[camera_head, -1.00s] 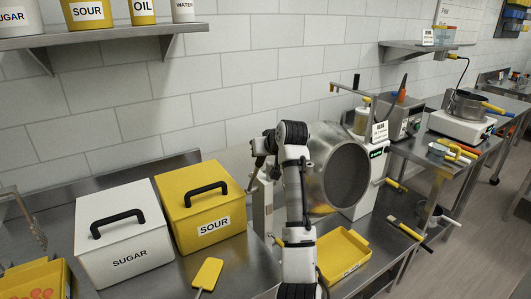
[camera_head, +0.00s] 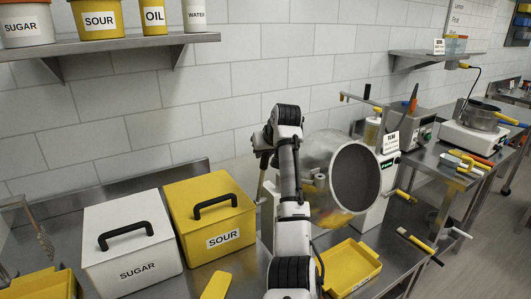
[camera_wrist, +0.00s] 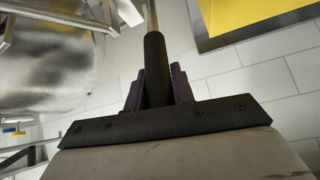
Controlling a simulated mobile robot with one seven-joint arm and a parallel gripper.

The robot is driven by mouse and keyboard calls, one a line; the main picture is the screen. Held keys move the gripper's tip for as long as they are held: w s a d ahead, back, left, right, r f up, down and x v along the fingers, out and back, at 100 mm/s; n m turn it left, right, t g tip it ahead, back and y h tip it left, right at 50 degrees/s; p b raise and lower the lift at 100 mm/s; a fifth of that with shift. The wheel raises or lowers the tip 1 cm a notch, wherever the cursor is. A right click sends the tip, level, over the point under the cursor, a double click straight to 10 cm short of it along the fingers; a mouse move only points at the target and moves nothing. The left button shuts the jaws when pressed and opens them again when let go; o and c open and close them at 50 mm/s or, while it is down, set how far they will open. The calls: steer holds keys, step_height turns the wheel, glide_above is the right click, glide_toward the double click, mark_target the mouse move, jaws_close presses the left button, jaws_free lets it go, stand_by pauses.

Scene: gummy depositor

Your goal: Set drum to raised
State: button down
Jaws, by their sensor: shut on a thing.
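The drum (camera_head: 354,177) is a round metal vessel in the middle right of the head view. Its dark open mouth faces forward and right, and yellow-orange colour shows low on its side. My arm covers part of its left side. In the wrist view the shiny drum (camera_wrist: 50,65) fills the upper left. My gripper (camera_wrist: 157,85) is shut on a black handle grip (camera_wrist: 155,48) with a thin metal rod beyond it. In the head view my gripper is hidden behind my own arm.
A yellow tray (camera_head: 350,268) lies below the drum. The yellow SOUR bin (camera_head: 208,220) and white SUGAR bin (camera_head: 130,245) stand to the left. A white machine housing (camera_head: 380,200) with a sign stands right of the drum. A wall shelf (camera_head: 110,48) hangs above the bins.

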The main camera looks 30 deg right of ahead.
steer(key=c, duration=1.5)
jaws_free()
steer(key=shift+w+a+r, duration=0.1)
steer(key=shift+w+r, duration=0.1)
steer(key=shift+r, duration=0.05)
steer(key=o, duration=0.3)
steer(key=shift+w+f, duration=0.1)
steer(key=shift+f, duration=0.05)
steer(key=shift+s, duration=0.2)
steer(key=shift+s+r+b, duration=0.2)
steer(key=shift+r+b, duration=0.05)
steer(key=shift+b, duration=0.05)
steer(key=b+v, duration=0.4)
steer(key=v, duration=0.9)
steer(key=shift+r, duration=0.1)
